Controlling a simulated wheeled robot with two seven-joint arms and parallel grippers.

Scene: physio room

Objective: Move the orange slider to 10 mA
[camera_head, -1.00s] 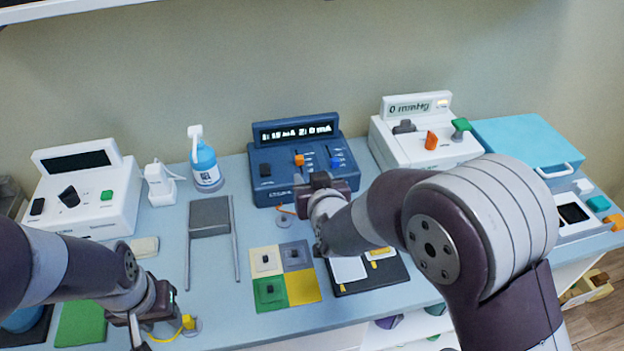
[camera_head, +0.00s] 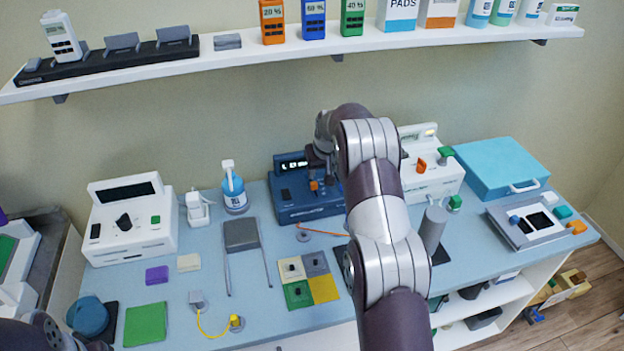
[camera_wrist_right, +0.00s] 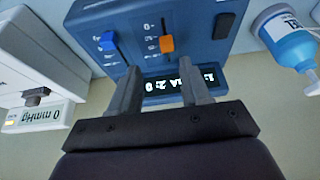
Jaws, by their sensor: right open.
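The blue two-channel device (camera_head: 305,204) stands at the back of the table. Its orange slider (camera_head: 314,185) shows just below my right gripper (camera_head: 321,165). In the right wrist view, upside down, the orange slider (camera_wrist_right: 167,44) sits in its scale slot, beside the blue slider (camera_wrist_right: 107,40). My right gripper (camera_wrist_right: 157,84) is open and empty, its fingers apart over the device front; the orange slider lies beyond the tips, not between them. The display (camera_wrist_right: 180,82) is partly hidden by a finger, so the mA value is unclear. My left gripper is out of view.
A shelf (camera_head: 200,62) runs above. Coloured pads (camera_head: 309,279) lie in front.

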